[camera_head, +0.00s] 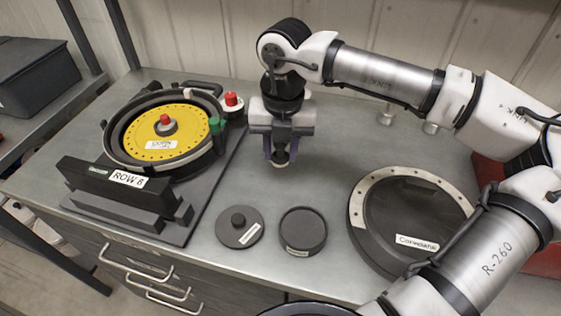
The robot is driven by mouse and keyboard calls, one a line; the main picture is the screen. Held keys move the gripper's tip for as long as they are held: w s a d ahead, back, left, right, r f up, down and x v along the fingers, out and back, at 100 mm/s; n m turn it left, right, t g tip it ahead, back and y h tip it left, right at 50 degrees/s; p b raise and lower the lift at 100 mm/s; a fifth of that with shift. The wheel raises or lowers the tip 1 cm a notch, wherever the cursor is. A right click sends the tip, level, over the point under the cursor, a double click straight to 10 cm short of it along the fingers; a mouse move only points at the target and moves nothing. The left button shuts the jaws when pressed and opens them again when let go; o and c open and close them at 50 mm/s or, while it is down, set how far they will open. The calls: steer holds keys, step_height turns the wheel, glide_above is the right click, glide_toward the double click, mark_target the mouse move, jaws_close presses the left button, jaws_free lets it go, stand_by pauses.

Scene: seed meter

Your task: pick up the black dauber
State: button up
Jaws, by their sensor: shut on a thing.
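My gripper (281,152) points down over the middle of the bench, right of the seed meter. Its fingers are shut on a small dark thing with a paler band, which I take to be the black dauber (281,158). The fingers hide most of it, and I cannot tell whether its lower end touches the bench.
A knobbed lid (240,232), a round cup (303,235) and a large dark round cover (410,215) lie in front. Bare bench surrounds my gripper.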

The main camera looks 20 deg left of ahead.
step_height(320, 180, up, 15)
steer(key=b, duration=0.1)
steer(key=shift+d, duration=0.1)
stand_by(0.9)
